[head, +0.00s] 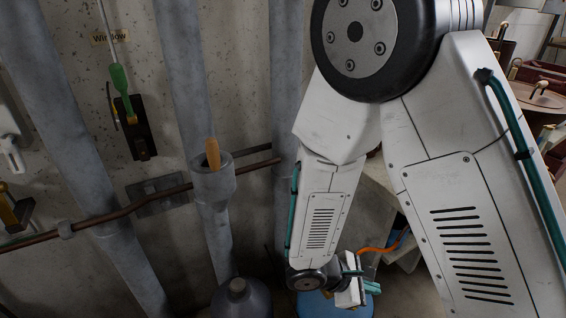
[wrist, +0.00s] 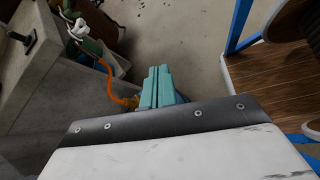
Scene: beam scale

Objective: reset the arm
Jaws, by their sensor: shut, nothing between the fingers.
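My arm is bent downward on the right of the head view and covers much of it. My gripper (head: 372,288) hangs low at its end, small and partly hidden behind my wrist. In the wrist view my gripper (wrist: 160,72) shows two teal fingers side by side, shut with nothing between them. No beam scale can be made out in either view.
Grey pipes (head: 180,75) run down the wall; one has a cup with a wooden handle (head: 212,152). A dark jug (head: 240,300) stands below. The wrist view shows an orange hose (wrist: 112,82) near the fingers, a blue frame (wrist: 238,30) at right and bare floor (wrist: 185,30) ahead.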

